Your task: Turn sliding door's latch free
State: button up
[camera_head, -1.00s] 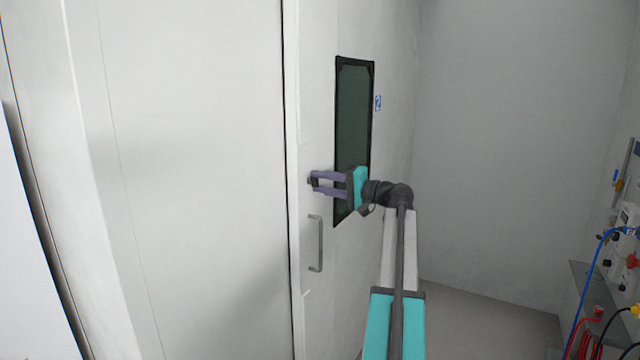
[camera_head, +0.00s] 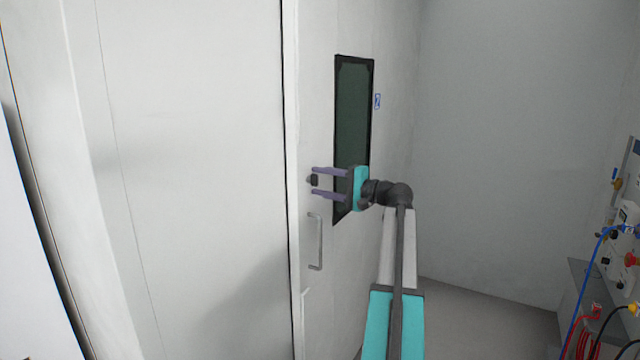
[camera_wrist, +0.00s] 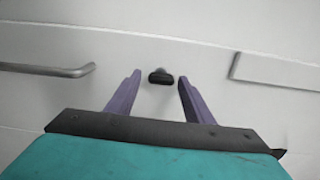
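The sliding door (camera_head: 318,110) is pale grey, with a dark window and a bar handle (camera_head: 316,242). Its latch (camera_head: 313,180) is a small dark knob above the handle, near the door's left edge. In the wrist view the latch (camera_wrist: 160,76) shows as a dark, wide piece on a short stem, lying crosswise in the picture. My gripper (camera_head: 314,183) is open, with its purple fingers on either side of the latch. In the wrist view the fingers of my gripper (camera_wrist: 159,92) stand clear of the latch, which lies just past their tips.
The dark window (camera_head: 353,125) is behind my gripper, with a small blue sign (camera_head: 377,101) beside it. A bench (camera_head: 590,275) with hoses and coloured fittings is at the right. The floor (camera_head: 480,315) between door and bench looks clear.

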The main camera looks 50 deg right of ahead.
jog(key=shift+s, duration=0.15)
jog(key=b+v, duration=0.4)
jog(key=v, duration=0.9)
jog(key=shift+s, duration=0.3)
jog(key=shift+s+d+f, duration=0.1)
dwell(0.4)
